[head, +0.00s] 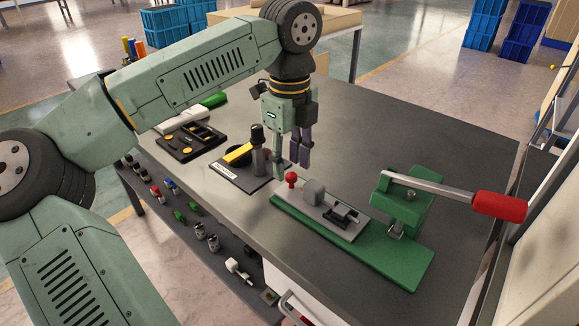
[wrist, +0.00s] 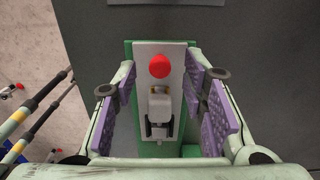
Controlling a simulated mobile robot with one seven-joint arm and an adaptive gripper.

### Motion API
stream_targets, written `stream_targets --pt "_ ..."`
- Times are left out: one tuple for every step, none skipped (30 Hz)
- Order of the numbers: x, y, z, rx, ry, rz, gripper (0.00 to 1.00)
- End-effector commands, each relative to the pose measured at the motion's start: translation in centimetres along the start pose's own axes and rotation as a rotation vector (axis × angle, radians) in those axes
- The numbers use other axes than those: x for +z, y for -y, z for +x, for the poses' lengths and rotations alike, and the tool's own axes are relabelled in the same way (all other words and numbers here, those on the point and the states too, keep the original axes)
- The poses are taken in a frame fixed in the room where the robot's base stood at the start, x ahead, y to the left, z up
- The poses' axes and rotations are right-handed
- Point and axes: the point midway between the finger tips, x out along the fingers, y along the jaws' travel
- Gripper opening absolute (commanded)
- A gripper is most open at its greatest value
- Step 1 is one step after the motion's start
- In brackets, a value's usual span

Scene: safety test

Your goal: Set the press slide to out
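The press has a long green base (head: 385,262) with a lever ending in a red handle (head: 499,206). Its grey slide plate (head: 352,230) lies on the left part of the base, with the black fixture to the left of the press head (head: 407,200). The slide carries a grey block (head: 313,191) and a red knob (head: 291,178) at its left end. In the wrist view the red knob (wrist: 159,66) is centred between my fingers. My gripper (head: 291,163) is open and empty above the knob end, apparently apart from it.
A black stand with a yellow part (head: 238,154) is close to the left of my gripper. A black tray (head: 190,141) and a green-and-white item lie further left. Small parts line a lower shelf at the front. The table behind the press is clear.

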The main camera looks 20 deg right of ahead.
Motion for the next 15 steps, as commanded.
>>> stream_targets --pt "0.0 0.1 -1.2 -0.003 0.004 -0.002 0.39" --pt "0.1 0.1 -1.9 -0.003 0.005 -0.002 0.39" --pt "0.0 0.1 -2.7 -0.002 0.004 -0.001 0.39" --pt "0.1 0.1 -3.4 -0.002 0.005 -0.002 0.39" --pt "0.0 0.1 -4.1 -0.002 0.004 -0.002 0.39" --pt "0.0 0.1 -5.0 -0.003 0.004 -0.002 0.39" --pt "0.0 0.1 -5.6 -0.003 0.005 -0.001 0.39" --pt "0.0 0.1 -6.2 -0.002 0.003 -0.002 0.39" --pt "0.0 0.1 -6.9 -0.002 0.004 -0.001 0.39" --pt "0.1 0.1 -7.4 -0.002 0.003 -0.002 0.39" --pt "0.0 0.0 -7.8 -0.002 0.003 -0.002 0.39" --pt "0.0 0.0 -8.3 -0.001 0.003 -0.002 0.39" --pt "0.1 0.0 -8.7 -0.001 0.002 -0.001 0.39" --pt "0.1 0.0 -9.0 -0.001 0.002 -0.001 0.39" --pt "0.0 0.0 -9.3 -0.001 0.002 0.0 0.39"
